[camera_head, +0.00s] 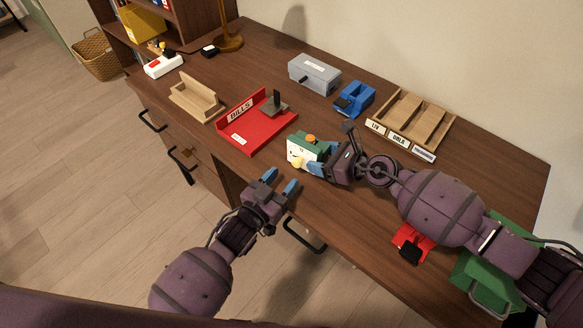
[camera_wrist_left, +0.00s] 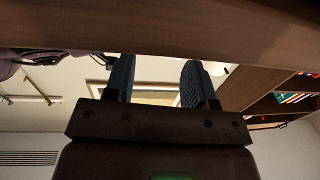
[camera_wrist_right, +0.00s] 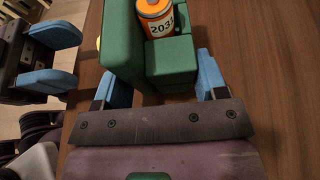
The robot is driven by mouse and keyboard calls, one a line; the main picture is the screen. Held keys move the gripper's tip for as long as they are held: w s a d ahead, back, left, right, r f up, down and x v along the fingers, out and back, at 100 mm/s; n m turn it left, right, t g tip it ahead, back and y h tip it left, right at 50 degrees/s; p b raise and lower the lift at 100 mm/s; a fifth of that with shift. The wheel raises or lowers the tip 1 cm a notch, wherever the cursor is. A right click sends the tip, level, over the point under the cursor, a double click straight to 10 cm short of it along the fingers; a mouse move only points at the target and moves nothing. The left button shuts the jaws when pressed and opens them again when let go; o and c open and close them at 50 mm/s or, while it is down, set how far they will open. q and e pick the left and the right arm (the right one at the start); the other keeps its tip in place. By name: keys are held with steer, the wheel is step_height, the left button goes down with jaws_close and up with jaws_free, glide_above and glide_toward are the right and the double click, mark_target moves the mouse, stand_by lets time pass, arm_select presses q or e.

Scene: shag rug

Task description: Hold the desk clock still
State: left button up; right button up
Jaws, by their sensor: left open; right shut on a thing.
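The desk clock (camera_head: 302,148) is a small green and white thing with an orange top, near the desk's front edge. In the right wrist view its green body (camera_wrist_right: 172,62) carries an orange cylinder with a number on it. My right gripper (camera_head: 327,166) is shut on the clock's green body, one blue finger on each side; its arm hides part of the clock in the head view. My left gripper (camera_head: 280,184) is open and empty, just off the desk's front edge, apart from the clock. Its blue fingers show in the left wrist view (camera_wrist_left: 157,80).
A red bills tray (camera_head: 257,136) lies left of the clock. Behind stand a grey box (camera_head: 314,74), a blue holder (camera_head: 355,98) and a wooden sorter (camera_head: 411,119). A red and black thing (camera_head: 412,243) and a green box (camera_head: 481,279) are under my right arm.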

mark_target(295, 165)
arm_select(q)
steer(key=shift+x, duration=2.15)
jaws_close()
steer(key=shift+m, duration=1.5)
jaws_free()
steer(key=v, duration=1.2)
